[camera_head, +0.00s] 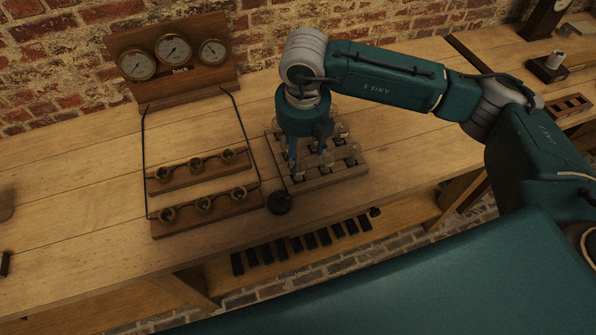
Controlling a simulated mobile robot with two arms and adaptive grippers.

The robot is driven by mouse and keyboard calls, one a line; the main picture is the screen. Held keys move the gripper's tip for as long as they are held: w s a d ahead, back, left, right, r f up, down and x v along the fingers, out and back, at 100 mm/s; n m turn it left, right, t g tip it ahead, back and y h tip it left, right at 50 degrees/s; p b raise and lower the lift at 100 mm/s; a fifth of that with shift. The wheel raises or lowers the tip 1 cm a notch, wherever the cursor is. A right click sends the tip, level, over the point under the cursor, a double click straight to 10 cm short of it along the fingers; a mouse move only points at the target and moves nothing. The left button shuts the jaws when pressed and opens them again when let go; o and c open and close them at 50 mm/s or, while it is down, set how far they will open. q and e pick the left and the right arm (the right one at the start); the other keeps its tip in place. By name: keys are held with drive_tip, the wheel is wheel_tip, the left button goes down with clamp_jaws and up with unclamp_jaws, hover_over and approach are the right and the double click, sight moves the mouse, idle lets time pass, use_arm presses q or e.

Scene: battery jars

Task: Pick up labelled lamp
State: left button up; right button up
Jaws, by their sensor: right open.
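Several small clear glass lamps (351,160) stand in a wooden holder (345,178) in the middle of the bench. They are too small for me to tell which one bears a label. My right gripper (308,153) points down over the left part of the holder, among or just above the lamps. It is open, with its fingers apart. The gripper and wrist hide some of the lamps behind them. I cannot tell whether a lamp stands between the fingers. My left gripper is not in view.
A gauge board (175,55) with three dials stands at the back left. Before it are wooden strips (190,177) with brass sockets inside a dark wire frame. A round black object (279,203) sits left of the holder's front. The bench (75,230) is clear at front left.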

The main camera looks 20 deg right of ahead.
sight(298, 160)
drive_tip(key=shift+w+f+p, duration=0.1)
drive_tip(key=shift+f+p, duration=0.3)
drive_tip(key=shift+f, duration=0.15)
drive_tip(key=f, duration=0.1)
drive_tip(key=f+p, duration=0.1)
drive_tip(key=f, duration=0.1)
drive_tip(key=shift+w+a+f+p, duration=0.2)
drive_tip(key=shift+w+f+p, duration=0.1)
drive_tip(key=shift+w+p, duration=0.05)
drive_tip(key=shift+w+f, duration=0.1)
drive_tip(key=shift+f, duration=0.4)
drive_tip(key=shift+c, duration=0.3)
drive_tip(key=c, duration=1.1)
